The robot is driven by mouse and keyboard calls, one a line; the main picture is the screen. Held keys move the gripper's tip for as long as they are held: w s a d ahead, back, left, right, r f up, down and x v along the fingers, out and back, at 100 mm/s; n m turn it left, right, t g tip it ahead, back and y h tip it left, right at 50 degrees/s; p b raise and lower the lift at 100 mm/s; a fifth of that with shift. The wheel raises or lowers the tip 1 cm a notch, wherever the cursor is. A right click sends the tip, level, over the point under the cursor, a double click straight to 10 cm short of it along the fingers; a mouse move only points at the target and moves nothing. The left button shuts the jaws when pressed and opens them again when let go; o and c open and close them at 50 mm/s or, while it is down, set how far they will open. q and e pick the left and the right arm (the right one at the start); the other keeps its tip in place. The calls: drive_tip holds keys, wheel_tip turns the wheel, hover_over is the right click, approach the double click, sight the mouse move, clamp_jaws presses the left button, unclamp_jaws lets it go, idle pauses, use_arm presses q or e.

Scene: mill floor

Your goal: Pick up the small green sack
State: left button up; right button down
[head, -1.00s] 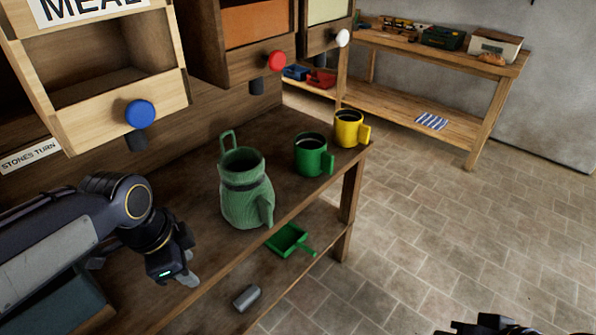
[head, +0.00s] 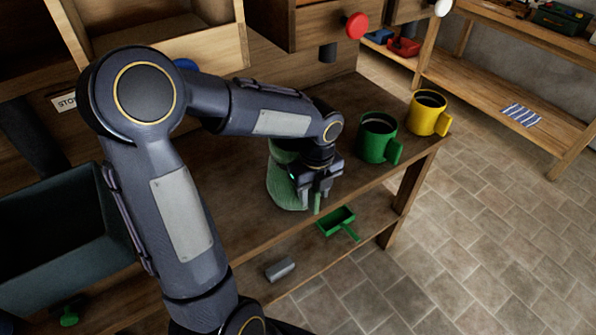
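The small green sack (head: 284,187) stands on the wooden bench top. My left arm and gripper hide its top and much of its right side. My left gripper (head: 316,196) points down at the sack's right front side. Its two fingertips are apart, with a narrow green upright part of the sack, like its ear or handle, showing between them. I see no clear contact of the fingers with it. My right gripper is out of view.
A green mug (head: 378,138) and a yellow mug (head: 428,113) stand right of the sack. A green scoop (head: 337,222) and a grey weight-like piece (head: 280,269) lie on the lower shelf. A dark bin (head: 62,235) is at left. Wooden drawer units rise behind.

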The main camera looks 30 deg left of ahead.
use_arm(q)
drive_tip(key=shift+f, duration=0.45)
clamp_jaws()
drive_tip(key=shift+r, duration=0.1)
